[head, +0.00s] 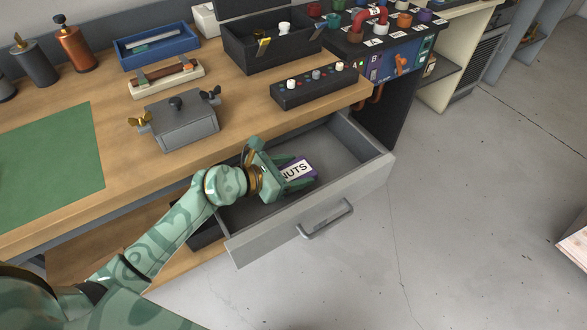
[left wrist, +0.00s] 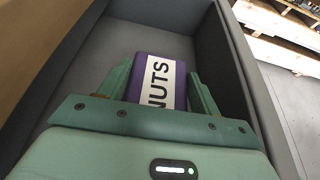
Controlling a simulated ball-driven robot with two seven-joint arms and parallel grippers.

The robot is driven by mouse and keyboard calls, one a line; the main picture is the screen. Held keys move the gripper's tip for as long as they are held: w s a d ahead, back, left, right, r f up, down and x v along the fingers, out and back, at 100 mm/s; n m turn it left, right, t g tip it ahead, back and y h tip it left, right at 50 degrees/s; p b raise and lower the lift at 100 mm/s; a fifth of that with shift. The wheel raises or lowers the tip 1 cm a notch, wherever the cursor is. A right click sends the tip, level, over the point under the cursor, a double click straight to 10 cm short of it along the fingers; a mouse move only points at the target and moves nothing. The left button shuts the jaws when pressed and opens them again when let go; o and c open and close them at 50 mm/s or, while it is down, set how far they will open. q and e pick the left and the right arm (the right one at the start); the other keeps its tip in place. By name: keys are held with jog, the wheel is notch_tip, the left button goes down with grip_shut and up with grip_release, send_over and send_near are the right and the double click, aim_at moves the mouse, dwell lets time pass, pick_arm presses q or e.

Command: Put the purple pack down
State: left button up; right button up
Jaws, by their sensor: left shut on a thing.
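My left gripper (head: 287,168) is shut on the pack, inside the open grey drawer (head: 345,150) under the bench. In the left wrist view the pack (left wrist: 158,75) sits between the two green fingers (left wrist: 157,88), with the drawer's grey floor and walls around it. I cannot tell whether the pack touches the drawer floor. My right gripper is not in view.
The wooden bench top (head: 240,100) is above the drawer. It bears a grey lidded box (head: 182,125), a black button panel (head: 315,88), a blue tray (head: 155,48) and a black open case (head: 265,50). The drawer's right part is clear.

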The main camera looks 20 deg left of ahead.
aim_at(297, 170)
pick_arm(q)
jog(key=shift+s+f, duration=0.15)
jog(key=shift+f, duration=0.35)
jog(key=o, duration=1)
jog(key=shift+f, duration=0.1)
jog(key=shift+c, duration=0.2)
jog(key=shift+o, duration=0.6)
jog(key=shift+s+d+f, duration=0.1)
jog(key=s+a+r, duration=0.1)
jog(key=s+a+r+p, duration=0.1)
jog(key=shift+a+r+p, duration=0.1)
jog(key=shift+r+p, duration=0.2)
jog(key=shift+r, duration=0.1)
jog(key=p+v, duration=0.1)
jog(key=v, duration=0.7)
jog(key=shift+s+a+r+p, duration=0.2)
jog(key=shift+r+p, duration=0.1)
jog(key=shift+p, duration=0.1)
